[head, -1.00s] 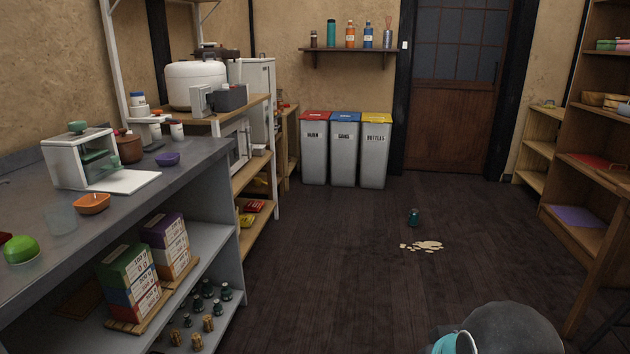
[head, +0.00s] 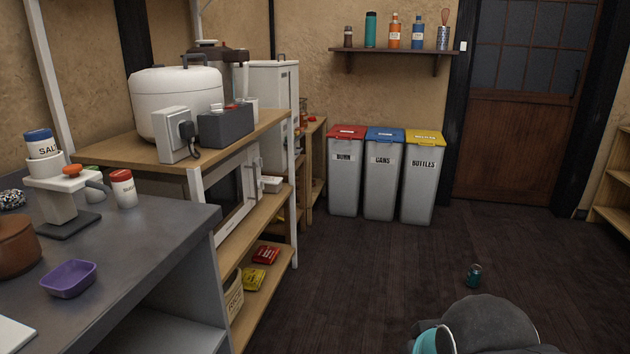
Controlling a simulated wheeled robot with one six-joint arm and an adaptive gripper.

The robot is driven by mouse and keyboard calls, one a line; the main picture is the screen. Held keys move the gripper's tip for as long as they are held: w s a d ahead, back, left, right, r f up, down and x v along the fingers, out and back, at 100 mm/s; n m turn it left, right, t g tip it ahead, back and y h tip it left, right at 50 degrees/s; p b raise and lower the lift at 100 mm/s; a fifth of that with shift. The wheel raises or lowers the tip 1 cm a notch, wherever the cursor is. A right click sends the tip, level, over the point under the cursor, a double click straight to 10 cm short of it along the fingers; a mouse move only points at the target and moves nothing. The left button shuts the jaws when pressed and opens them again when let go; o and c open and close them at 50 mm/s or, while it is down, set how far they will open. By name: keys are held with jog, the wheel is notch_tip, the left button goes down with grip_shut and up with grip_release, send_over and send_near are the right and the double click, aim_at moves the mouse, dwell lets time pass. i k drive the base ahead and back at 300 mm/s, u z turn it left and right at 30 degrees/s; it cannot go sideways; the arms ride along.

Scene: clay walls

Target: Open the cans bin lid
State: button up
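The cans bin (head: 380,184) is a tall grey bin with a blue lid (head: 384,135) and a label reading CANS. It stands at the back wall, between the burn bin (head: 345,185) with a red lid and the bottles bin (head: 419,188) with a yellow lid. The blue lid looks shut. A dark rounded part with a teal band at the bottom of the head view is my own arm. My gripper's fingers are not in view, and the bins stand well ahead of me.
A grey counter (head: 150,225) and a wooden shelf unit (head: 258,222) with a microwave line the left. A small teal can (head: 474,275) lies or stands on the floor ahead, right of centre. The dark floor (head: 350,265) before the bins is clear.

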aim_at(379, 135)
jog(key=z, duration=0.1)
jog(key=i, duration=1.85)
jog(key=z, duration=0.25)
jog(key=i, duration=1.6)
jog(key=z, duration=0.25)
